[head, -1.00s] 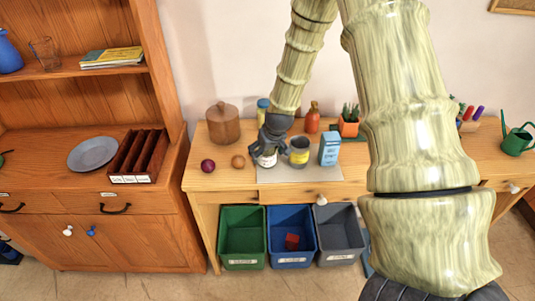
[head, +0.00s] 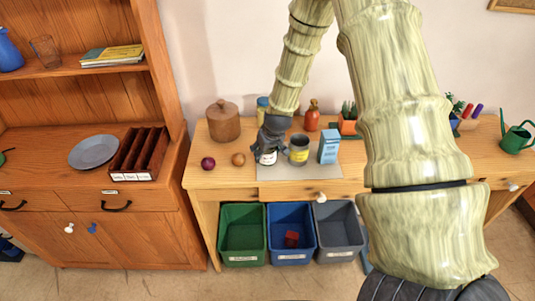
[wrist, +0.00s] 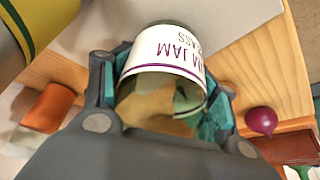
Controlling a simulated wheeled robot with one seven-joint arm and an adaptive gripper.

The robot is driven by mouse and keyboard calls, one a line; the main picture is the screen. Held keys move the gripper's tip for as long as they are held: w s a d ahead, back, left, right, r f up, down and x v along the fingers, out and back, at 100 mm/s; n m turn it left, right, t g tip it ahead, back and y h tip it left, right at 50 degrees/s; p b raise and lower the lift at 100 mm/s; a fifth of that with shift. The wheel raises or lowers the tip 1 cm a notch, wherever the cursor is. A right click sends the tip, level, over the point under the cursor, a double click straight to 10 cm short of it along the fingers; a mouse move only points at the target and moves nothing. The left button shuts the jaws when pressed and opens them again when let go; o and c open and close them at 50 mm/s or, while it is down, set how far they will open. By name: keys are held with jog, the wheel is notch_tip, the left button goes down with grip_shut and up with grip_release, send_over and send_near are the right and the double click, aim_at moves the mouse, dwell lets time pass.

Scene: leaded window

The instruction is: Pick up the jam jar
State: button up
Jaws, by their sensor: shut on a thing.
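The jam jar (head: 268,159) is a small clear jar with a white label, at the left edge of a pale mat on the wooden counter. My gripper (head: 268,147) reaches down from above and is shut around the jar. In the wrist view my gripper's fingers (wrist: 168,85) press on both sides of it. I cannot tell whether the jar's base touches the mat.
A can with a yellow band (head: 299,151) stands close at the jar's right, then a blue carton (head: 329,147). A brown onion (head: 238,160) and red onion (head: 208,163) lie left. A wooden canister (head: 223,122) stands behind. Green, blue and grey bins (head: 338,232) sit below.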

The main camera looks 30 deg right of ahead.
dwell(0.5)
jog(key=shift+w+r+b, duration=0.1)
jog(key=shift+r+b, duration=0.45)
jog(key=shift+r, duration=0.15)
jog(key=shift+c, duration=0.3)
jog(key=shift+r+b, duration=0.35)
jog(key=shift+r, duration=0.55)
jog(key=s+a+r+b, duration=0.1)
jog(key=s+a+b, duration=0.15)
jog(key=s, duration=0.55)
jog(key=s+a+r+b, duration=0.1)
jog(key=s+a+b, duration=0.15)
jog(key=s, duration=0.45)
jog(key=w+a+f, duration=0.2)
jog(key=a+f, duration=0.5)
jog(key=a, duration=0.3)
jog(key=w+a+f+n, duration=0.1)
jog(key=w+a+f, duration=0.1)
jog(key=a+f, duration=0.5)
jog(key=a, duration=0.3)
jog(key=shift+a+f+y+p, duration=0.15)
jog(key=shift+a+y+p, duration=0.15)
jog(key=shift+a, duration=0.05)
